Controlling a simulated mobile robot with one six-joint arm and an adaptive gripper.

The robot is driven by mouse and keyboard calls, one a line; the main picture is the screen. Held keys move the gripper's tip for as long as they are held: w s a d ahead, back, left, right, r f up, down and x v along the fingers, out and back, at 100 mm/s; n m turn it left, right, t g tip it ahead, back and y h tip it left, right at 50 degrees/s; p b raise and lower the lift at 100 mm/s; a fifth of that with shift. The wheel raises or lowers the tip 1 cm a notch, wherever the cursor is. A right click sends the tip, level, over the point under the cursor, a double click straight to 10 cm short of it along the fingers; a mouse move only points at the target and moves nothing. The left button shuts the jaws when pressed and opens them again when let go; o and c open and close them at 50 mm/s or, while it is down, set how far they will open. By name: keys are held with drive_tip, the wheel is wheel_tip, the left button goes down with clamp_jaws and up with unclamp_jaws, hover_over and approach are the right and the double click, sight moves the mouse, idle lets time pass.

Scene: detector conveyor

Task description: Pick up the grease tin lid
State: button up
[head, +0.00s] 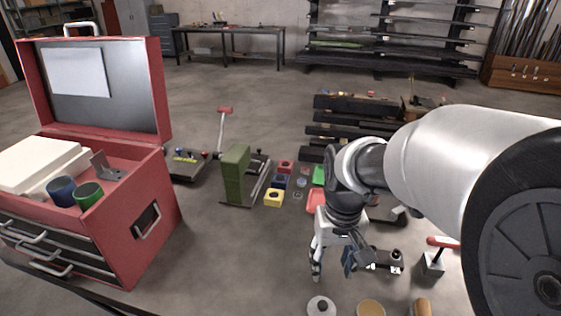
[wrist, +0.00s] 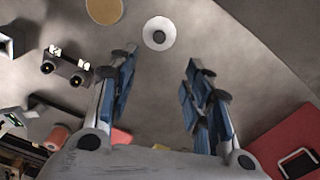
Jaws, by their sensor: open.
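A pale round lid with a small dark knob at its centre, which looks like the grease tin lid (head: 321,307), lies on the floor at the bottom edge of the head view. It also shows whole in the wrist view (wrist: 159,33), at the top middle. My gripper (head: 332,268) is open and empty, pointing down above the floor. In the wrist view its blue-padded fingers (wrist: 161,68) are spread apart. The lid appears beyond the fingertips, between their lines and nearer the left finger. The gripper is apart from the lid.
A tan disc (head: 370,308) and a tan cylinder (head: 420,307) lie right of the lid. A dark fitting with two knobs (head: 385,262) and a red-handled block (head: 433,262) stand right of my gripper. A red tool chest (head: 150,215) stands left. Floor between chest and gripper is clear.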

drive_tip(key=b, duration=0.4)
hover_over(323, 304)
wheel_tip(323, 304, down, 12)
drive_tip(key=shift+s+r, duration=0.1)
drive_tip(key=shift+r, duration=0.05)
drive_tip(key=shift+f+b, duration=1.55)
drive_tip(key=shift+f, duration=1.6)
drive_tip(key=shift+r, duration=0.1)
drive_tip(key=shift+c, duration=0.5)
drive_tip(key=c, duration=0.9)
drive_tip(key=shift+o, duration=0.2)
